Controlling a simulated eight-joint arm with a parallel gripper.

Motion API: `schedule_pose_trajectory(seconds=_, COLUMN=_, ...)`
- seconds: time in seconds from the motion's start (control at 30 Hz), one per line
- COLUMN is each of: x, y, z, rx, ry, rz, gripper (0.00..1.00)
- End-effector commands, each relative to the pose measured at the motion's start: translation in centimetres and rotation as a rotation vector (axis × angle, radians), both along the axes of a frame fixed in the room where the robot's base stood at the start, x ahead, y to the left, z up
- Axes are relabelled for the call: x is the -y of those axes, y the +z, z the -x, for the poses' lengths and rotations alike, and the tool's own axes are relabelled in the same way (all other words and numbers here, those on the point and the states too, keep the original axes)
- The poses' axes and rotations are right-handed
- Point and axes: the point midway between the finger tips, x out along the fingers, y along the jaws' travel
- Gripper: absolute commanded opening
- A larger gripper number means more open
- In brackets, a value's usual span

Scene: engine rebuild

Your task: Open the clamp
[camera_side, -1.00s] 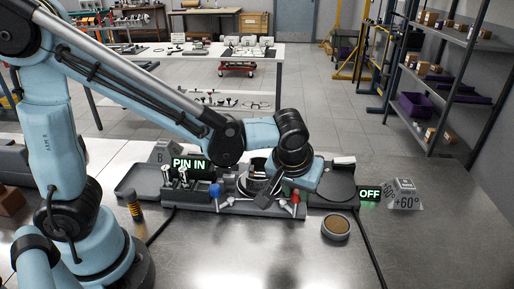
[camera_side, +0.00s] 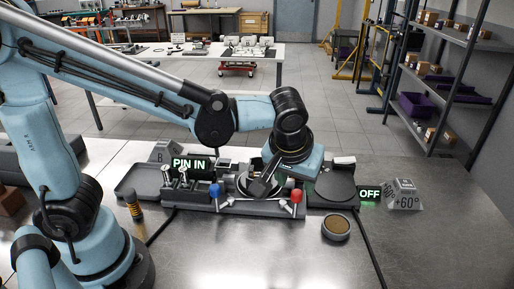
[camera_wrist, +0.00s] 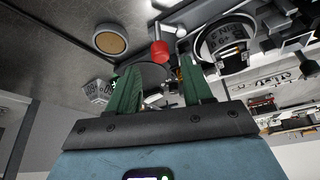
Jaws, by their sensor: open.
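The clamp fixture (camera_side: 235,208) is a grey block at the middle of the bench. It has a lever with a red knob (camera_side: 297,196) on its right and one with a blue knob (camera_side: 214,190) on its left. Which lever works the clamp I cannot tell. In the wrist view the red knob (camera_wrist: 160,50) lies just beyond and between my green fingertips. My gripper (camera_wrist: 162,64) is open with nothing between its fingers. In the side view it hangs over the right part of the fixture, and its fingers are partly hidden there.
A "PIN IN" sign (camera_side: 190,163) stands at the left and an "OFF" sign (camera_side: 369,194) at the right. A round dish (camera_side: 336,228) sits in front of the right tray (camera_side: 334,199). A striped cylinder (camera_side: 133,208) stands at the left.

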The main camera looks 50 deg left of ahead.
Motion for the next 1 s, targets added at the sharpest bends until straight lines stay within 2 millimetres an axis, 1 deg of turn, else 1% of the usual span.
schedule_pose_trajectory(seconds=0.03, x=0.1, y=0.9, z=0.4, rx=0.0, ry=-0.002, rz=-0.001, gripper=0.5)
schedule_pose_trajectory(seconds=0.1, x=0.3, y=1.9, z=0.8, rx=0.0, ry=-0.002, rz=-0.001, gripper=0.5)
schedule_pose_trajectory(seconds=0.3, x=0.8, y=4.8, z=1.9, rx=0.0, ry=-0.002, rz=0.0, gripper=0.5)
schedule_pose_trajectory(seconds=0.5, x=1.1, y=6.7, z=2.6, rx=0.001, ry=-0.001, rz=0.0, gripper=0.5)
schedule_pose_trajectory(seconds=0.7, x=1.2, y=7.3, z=2.8, rx=0.001, ry=0.0, rz=0.0, gripper=0.5)
schedule_pose_trajectory(seconds=1.0, x=1.1, y=7.3, z=2.8, rx=0.001, ry=-0.002, rz=0.001, gripper=0.5)
